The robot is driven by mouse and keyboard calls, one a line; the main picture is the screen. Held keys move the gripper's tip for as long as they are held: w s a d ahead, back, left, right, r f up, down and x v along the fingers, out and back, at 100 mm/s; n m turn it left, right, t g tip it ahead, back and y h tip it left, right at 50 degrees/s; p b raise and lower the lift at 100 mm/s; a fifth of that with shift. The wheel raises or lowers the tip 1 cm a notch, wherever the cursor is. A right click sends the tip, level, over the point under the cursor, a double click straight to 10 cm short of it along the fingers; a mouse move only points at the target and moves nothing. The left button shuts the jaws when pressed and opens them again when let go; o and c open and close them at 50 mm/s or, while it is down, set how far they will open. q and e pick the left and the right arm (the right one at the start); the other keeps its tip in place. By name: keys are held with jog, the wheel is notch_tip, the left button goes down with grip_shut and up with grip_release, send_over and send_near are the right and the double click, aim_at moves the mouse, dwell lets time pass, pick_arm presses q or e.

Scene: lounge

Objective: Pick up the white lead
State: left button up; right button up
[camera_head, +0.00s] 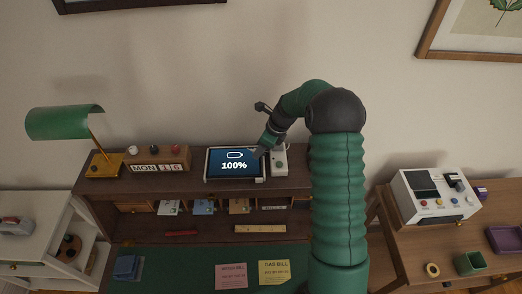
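I cannot make out a white lead clearly. A tablet (235,164) showing a battery sign and 100% stands on the desk's upper shelf. A small white box (280,161) with a dark round button stands just right of it. My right arm rises from the lower right and bends down to the left. Its gripper (261,150) is at the tablet's right edge, beside the white box. The fingertips are small and dark, so I cannot tell whether they are open, shut or holding anything. My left gripper is not in view.
A green lamp (66,122) and a wooden date block (158,161) stand left of the tablet. A white machine (436,194) stands on the right-hand table. My arm covers the desk's right part.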

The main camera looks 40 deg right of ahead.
jog(key=shift+a, duration=0.2)
jog(key=shift+w+a, duration=0.1)
jog(key=shift+a, duration=0.1)
jog(key=c, duration=0.9)
jog(key=shift+d, duration=0.2)
grip_shut()
jog(key=shift+d, duration=0.1)
jog(key=shift+r, duration=0.1)
